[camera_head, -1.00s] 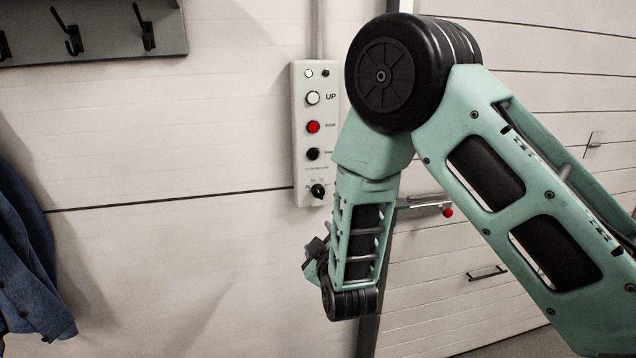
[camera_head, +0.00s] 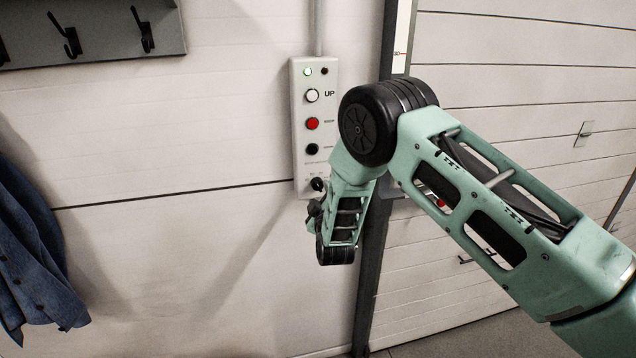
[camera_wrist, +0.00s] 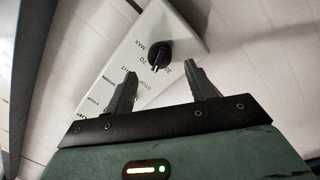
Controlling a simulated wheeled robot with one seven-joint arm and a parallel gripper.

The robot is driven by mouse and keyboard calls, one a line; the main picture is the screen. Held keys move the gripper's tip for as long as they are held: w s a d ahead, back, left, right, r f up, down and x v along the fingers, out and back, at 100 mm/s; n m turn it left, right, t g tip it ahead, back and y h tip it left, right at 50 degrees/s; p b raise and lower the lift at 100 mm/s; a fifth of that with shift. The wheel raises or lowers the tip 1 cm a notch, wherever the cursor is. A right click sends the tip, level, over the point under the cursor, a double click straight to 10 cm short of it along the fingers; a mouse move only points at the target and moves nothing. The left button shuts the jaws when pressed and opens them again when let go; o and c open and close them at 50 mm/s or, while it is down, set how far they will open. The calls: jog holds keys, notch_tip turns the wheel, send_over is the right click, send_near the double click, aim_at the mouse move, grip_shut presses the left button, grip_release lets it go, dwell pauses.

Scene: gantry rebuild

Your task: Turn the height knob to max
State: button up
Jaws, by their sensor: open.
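The height knob (camera_head: 317,184) is a small black dial at the bottom of the pale control box (camera_head: 298,150) on the wall. The knob appears in the gap, just beyond the fingertips, with no visible contact. In the head view my gripper (camera_head: 314,208) is just below the knob, partly hidden by my wrist.
The box also carries a white UP button (camera_head: 312,96), a red stop button (camera_head: 312,124), a black button (camera_head: 312,149) and a lit green lamp (camera_head: 307,72). A dark post (camera_head: 372,270) stands right of it. A blue jacket (camera_head: 35,265) hangs at left.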

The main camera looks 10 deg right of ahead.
aim_at(318, 188)
jog(key=shift+w+d+p, duration=0.15)
jog(key=shift+w+p, duration=0.2)
jog(key=shift+w, duration=0.8)
jog(key=shift+w+d+p, duration=0.1)
jog(key=shift+w+p, duration=0.2)
jog(key=shift+w, duration=0.8)
jog(key=c, duration=1)
